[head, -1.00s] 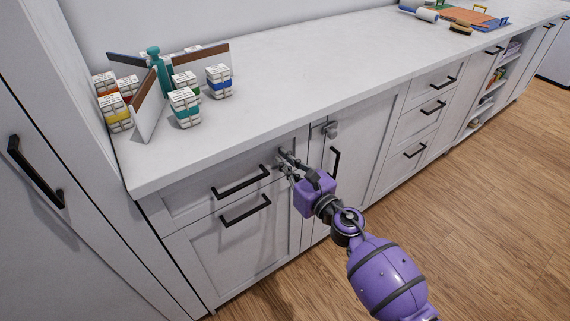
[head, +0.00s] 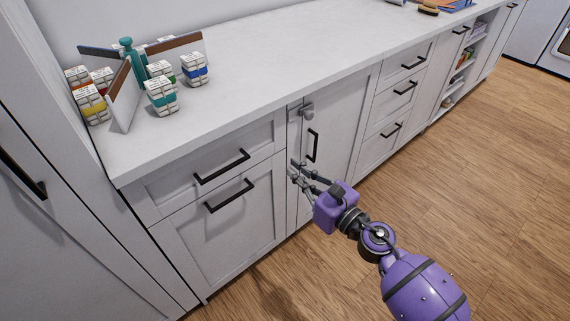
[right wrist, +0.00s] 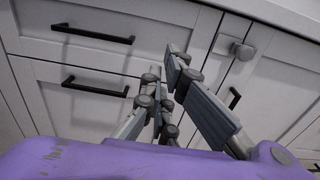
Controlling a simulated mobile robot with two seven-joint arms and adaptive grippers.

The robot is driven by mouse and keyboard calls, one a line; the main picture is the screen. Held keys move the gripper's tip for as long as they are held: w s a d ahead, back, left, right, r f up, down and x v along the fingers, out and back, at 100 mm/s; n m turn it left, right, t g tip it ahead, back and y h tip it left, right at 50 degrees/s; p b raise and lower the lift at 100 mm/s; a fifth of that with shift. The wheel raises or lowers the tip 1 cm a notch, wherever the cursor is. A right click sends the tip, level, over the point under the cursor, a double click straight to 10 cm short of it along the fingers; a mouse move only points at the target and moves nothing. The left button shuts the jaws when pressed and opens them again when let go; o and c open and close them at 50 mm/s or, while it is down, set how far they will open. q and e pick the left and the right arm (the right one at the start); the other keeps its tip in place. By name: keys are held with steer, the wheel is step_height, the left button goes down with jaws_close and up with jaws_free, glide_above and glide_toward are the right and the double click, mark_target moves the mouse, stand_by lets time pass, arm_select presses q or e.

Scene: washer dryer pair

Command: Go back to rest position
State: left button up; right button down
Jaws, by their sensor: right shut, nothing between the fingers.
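My right gripper (head: 294,172) is in front of the white base cabinets, near the seam between the drawer stack and the narrow cabinet door. Its purple arm comes in from the lower right. In the right wrist view its two grey fingers (right wrist: 166,78) are shut, with nothing between them, and the drawer fronts show behind them. The fingers appear apart from the cabinet and hold no handle. My left gripper is in neither view.
The drawers have black handles (head: 222,167) and look closed. A small grey latch (head: 307,110) sits on the cabinet near the counter edge. Boxes (head: 161,97) and a panelled organiser stand on the counter (head: 250,75). Wooden floor (head: 470,180) lies open to the right.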

steer(key=shift+s+d, duration=0.2)
